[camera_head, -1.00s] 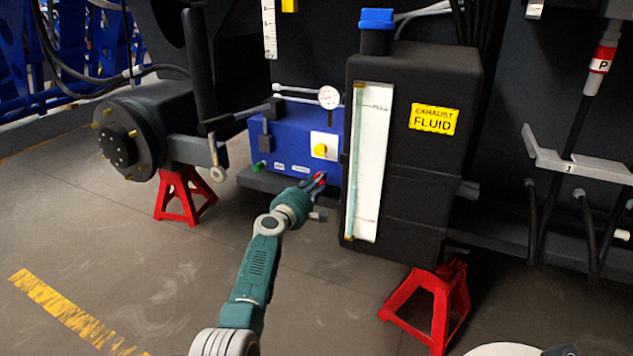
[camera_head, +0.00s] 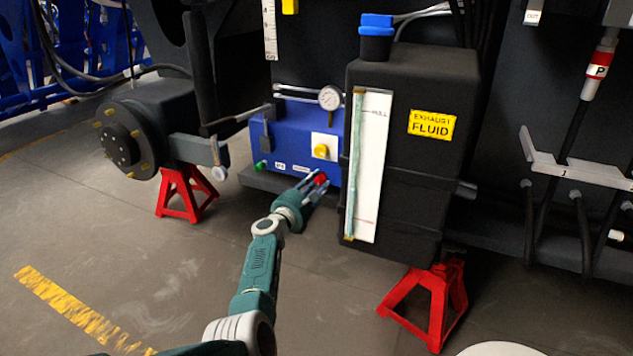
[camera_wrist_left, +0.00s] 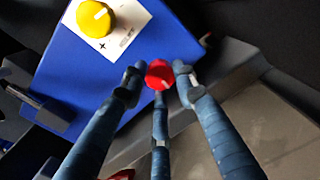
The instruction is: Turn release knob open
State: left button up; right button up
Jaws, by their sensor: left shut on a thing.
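A blue box (camera_head: 290,140) carries a red knob (camera_head: 320,179) low on its front and a yellow knob (camera_head: 320,151) on a white plate above it. My left gripper (camera_head: 315,181) is at the red knob, its fingers around it. In the left wrist view the red knob (camera_wrist_left: 159,75) sits between the fingertips of the left gripper (camera_wrist_left: 160,82), which is shut on it. The yellow knob (camera_wrist_left: 94,18) is up and left there, with plus marking on its plate. The frames do not show which knob is labelled release. My right gripper is out of view.
A black exhaust fluid tank (camera_head: 420,190) with a blue cap stands close right of the box. A red stand (camera_head: 183,194) and a dark hub (camera_head: 120,143) are at left. Another red stand (camera_head: 430,300) is below the tank. Floor in front is free.

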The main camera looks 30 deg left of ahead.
pick_arm(q)
jog(key=shift+f+n, duration=0.15)
jog(key=shift+n, duration=0.45)
jog(key=o, duration=1.1)
jog(key=shift+o, duration=0.2)
jog(key=shift+s, duration=0.5)
jog(key=s, duration=1.1)
jog(key=shift+d, duration=0.2)
